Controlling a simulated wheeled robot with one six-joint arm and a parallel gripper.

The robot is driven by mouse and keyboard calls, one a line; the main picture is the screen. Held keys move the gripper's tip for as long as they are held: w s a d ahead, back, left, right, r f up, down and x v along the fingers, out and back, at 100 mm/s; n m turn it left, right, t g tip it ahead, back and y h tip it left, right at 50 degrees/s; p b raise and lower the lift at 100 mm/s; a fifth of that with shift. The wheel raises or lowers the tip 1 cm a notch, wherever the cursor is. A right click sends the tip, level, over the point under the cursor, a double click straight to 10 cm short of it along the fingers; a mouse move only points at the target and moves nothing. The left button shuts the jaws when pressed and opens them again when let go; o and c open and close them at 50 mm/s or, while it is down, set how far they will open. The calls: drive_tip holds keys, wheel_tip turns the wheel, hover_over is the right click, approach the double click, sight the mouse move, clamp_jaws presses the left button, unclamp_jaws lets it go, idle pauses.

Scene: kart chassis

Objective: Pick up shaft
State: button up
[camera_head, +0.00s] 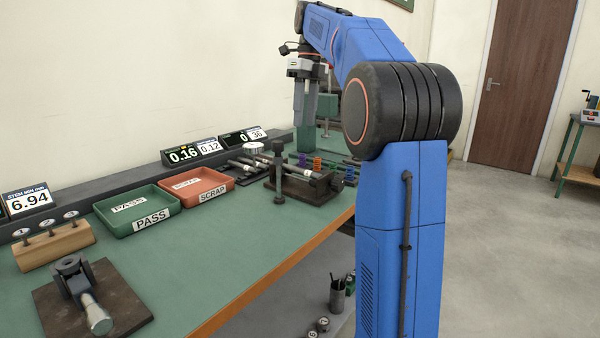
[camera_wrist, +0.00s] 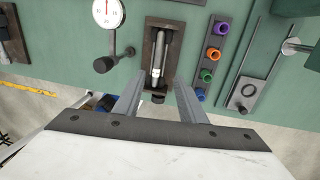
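The shaft (camera_wrist: 158,50) is a slim silver-grey rod with a paler end, lying in a dark rectangular fixture (camera_wrist: 176,24) on the green bench. My gripper (camera_head: 305,118) points down above the bench in the head view. In the wrist view its two grey fingers (camera_wrist: 159,84) are spread apart with nothing between them. The shaft appears beyond the fingertips, roughly in line with the gap; I cannot judge the distance.
A dial gauge (camera_wrist: 108,10) on a stand is left of the fixture. A strip of coloured rings (camera_wrist: 205,75) and another plate (camera_wrist: 245,92) are right. The green PASS tray (camera_head: 138,210) and red SCRAP tray (camera_head: 192,187) sit along the bench, with bare surface in front.

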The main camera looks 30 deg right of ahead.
hover_over(301, 171)
drive_tip(key=w+d, duration=0.2)
wheel_tip(301, 171, down, 8)
drive_tip(key=shift+s+a+f, duration=0.1)
drive_tip(key=shift+a+f, duration=0.1)
drive_tip(key=shift+f, duration=0.75)
drive_tip(key=shift+s+a+f, duration=0.1)
drive_tip(key=shift+a+f, duration=0.15)
drive_tip(key=shift+f, duration=0.7)
drive_tip(key=shift+s+a+f, duration=0.1)
drive_tip(key=shift+a+f, duration=0.1)
drive_tip(key=shift+f, duration=0.75)
clamp_jaws()
